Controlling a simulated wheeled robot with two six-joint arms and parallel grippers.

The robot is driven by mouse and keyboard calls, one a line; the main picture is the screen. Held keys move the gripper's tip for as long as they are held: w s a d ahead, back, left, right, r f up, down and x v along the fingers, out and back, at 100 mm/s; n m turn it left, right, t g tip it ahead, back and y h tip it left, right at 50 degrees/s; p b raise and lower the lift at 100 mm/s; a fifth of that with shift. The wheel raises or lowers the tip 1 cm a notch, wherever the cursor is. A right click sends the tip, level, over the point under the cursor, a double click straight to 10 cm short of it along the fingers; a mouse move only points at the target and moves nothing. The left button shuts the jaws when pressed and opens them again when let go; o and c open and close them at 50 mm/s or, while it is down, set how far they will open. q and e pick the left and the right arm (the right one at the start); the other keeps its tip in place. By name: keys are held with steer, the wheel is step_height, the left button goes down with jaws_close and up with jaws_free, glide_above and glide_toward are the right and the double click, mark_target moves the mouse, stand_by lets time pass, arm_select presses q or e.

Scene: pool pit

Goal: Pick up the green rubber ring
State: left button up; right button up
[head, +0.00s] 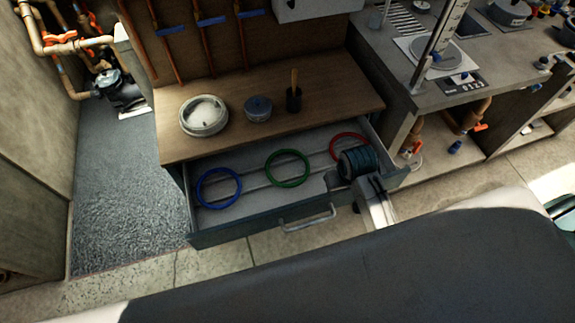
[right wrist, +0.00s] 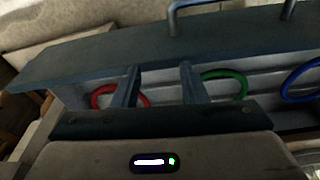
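The green rubber ring (head: 288,168) lies flat in the middle of an open drawer (head: 262,230). It also shows in the right wrist view (right wrist: 224,84), just to the right of my gripper's fingers. A blue ring (head: 218,187) lies to its left and a red ring (head: 347,146) to its right. My right gripper (right wrist: 158,72) is open and empty, its two fingers apart. It is at the drawer's right end, closest to the red ring, which a finger partly covers in the wrist view. In the head view my right arm hides the fingers' detail. My left gripper is not in view.
The drawer's front has a metal handle (head: 307,218). A grey counter (head: 400,85) stands to the right.

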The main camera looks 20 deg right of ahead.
steer(key=w+a+m+g+y, duration=0.1)
steer(key=w+a+g, duration=0.15)
steer(key=w, duration=1.25)
glide_above(308, 165)
steer(key=shift+t, duration=0.25)
steer(key=f, duration=0.3)
steer(key=f+p, duration=0.1)
steer(key=shift+s+f, duration=0.35)
steer(key=shift+s, duration=0.05)
steer(key=shift+w+f+p, duration=0.2)
steer(key=shift+f+p, duration=0.15)
steer(key=shift+f, duration=1.05)
steer(key=shift+w+f+p, duration=0.15)
steer(key=shift+f+p, duration=0.15)
steer(key=shift+f, duration=1.05)
jaws_close()
